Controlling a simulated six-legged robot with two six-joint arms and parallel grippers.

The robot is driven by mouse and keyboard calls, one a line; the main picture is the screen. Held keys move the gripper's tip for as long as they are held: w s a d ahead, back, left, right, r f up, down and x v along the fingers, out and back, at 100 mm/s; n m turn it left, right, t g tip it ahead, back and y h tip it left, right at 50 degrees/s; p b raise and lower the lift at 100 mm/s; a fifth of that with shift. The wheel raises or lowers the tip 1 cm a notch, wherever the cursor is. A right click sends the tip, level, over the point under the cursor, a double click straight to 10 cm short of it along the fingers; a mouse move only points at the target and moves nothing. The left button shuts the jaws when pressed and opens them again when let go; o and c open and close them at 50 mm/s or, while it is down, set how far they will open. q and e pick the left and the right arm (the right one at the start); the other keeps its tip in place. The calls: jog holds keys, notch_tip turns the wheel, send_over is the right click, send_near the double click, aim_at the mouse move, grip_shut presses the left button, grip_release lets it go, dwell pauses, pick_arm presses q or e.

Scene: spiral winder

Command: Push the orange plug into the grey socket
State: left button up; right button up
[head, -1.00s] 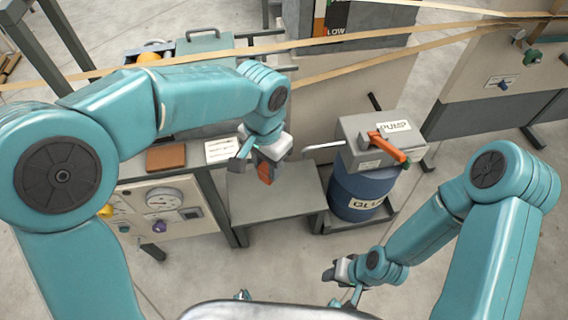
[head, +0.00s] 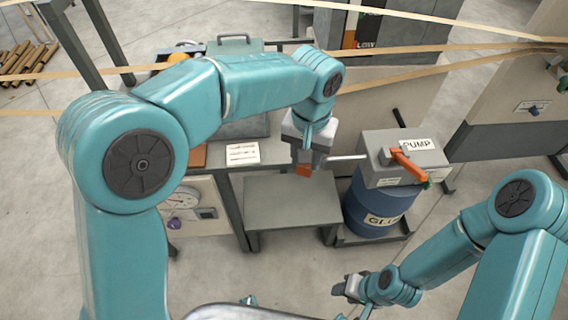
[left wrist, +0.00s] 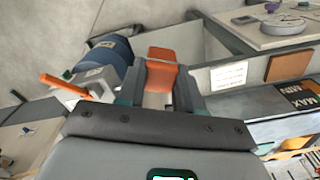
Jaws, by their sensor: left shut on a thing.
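My left gripper (head: 306,158) is shut on the orange plug (head: 304,170), which points downward above the back edge of a low grey table. In the left wrist view the plug (left wrist: 163,68) shows between the two fingers, its orange end extending past them. My right gripper (head: 350,288) hangs low at the bottom centre of the head view, far from the plug; its jaws are too small and dark to read. I cannot make out the grey socket in either view.
The low grey table (head: 290,205) is bare. To its right, a blue drum (head: 375,205) carries a grey pump box (head: 372,150) with an orange lever (head: 408,165) and a pale spout near my left gripper. A white card (head: 242,153) lies on the bench to the left.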

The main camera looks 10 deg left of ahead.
aim_at(303, 174)
pick_arm(q)
jog(key=shift+n, duration=0.9)
jog(key=shift+w+d, duration=1.45)
jog(key=shift+d, duration=0.25)
jog(key=shift+s+a, duration=0.1)
jog(key=a+f+m, duration=0.1)
jog(key=f+m, duration=0.1)
jog(key=m, duration=0.2)
jog(key=s+a+f+m, duration=0.1)
jog(key=f+m, duration=0.2)
jog(key=m, duration=0.2)
jog(key=s+a+f+m, duration=0.1)
jog(key=f+m, duration=0.2)
jog(key=m, duration=0.2)
jog(key=shift+s+a, duration=0.15)
jog(key=shift+a, duration=0.15)
jog(key=m, duration=0.1)
jog(key=f+m, duration=0.1)
jog(key=m, duration=0.1)
jog(key=shift+s+a+f, duration=0.2)
jog(key=shift+a, duration=0.1)
jog(key=shift+a, duration=0.1)
jog(key=s+a+r+n, duration=0.1)
jog(key=a+n, duration=1.4)
jog(key=n, duration=0.2)
jog(key=shift+r, duration=0.35)
